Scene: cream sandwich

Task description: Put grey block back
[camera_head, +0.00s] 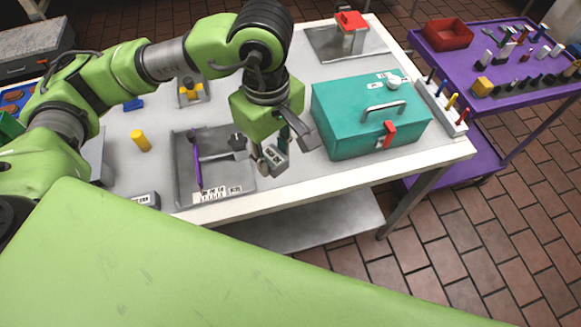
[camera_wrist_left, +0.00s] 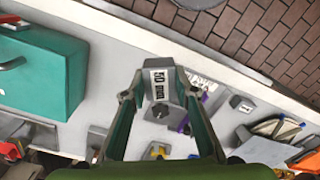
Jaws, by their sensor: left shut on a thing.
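My left gripper (camera_head: 277,145) is shut on a grey block (camera_head: 272,158) with a white, black-marked label. In the left wrist view the grey block (camera_wrist_left: 161,84) sits between the two green fingers of the left gripper (camera_wrist_left: 160,100), its label facing up. In the head view it hangs near the right edge of the grey tray (camera_head: 183,188), between the tray and the teal toolbox (camera_head: 345,125). I cannot tell whether it touches the table. My right gripper is not in view.
The grey tray holds a purple rod (camera_head: 196,165) and a dark-headed tool (camera_head: 228,148). A yellow cylinder (camera_head: 141,141) stands to its left. A row of coloured pens (camera_head: 452,103) stands right of the toolbox. The white table's front edge (camera_head: 330,172) is close to the block.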

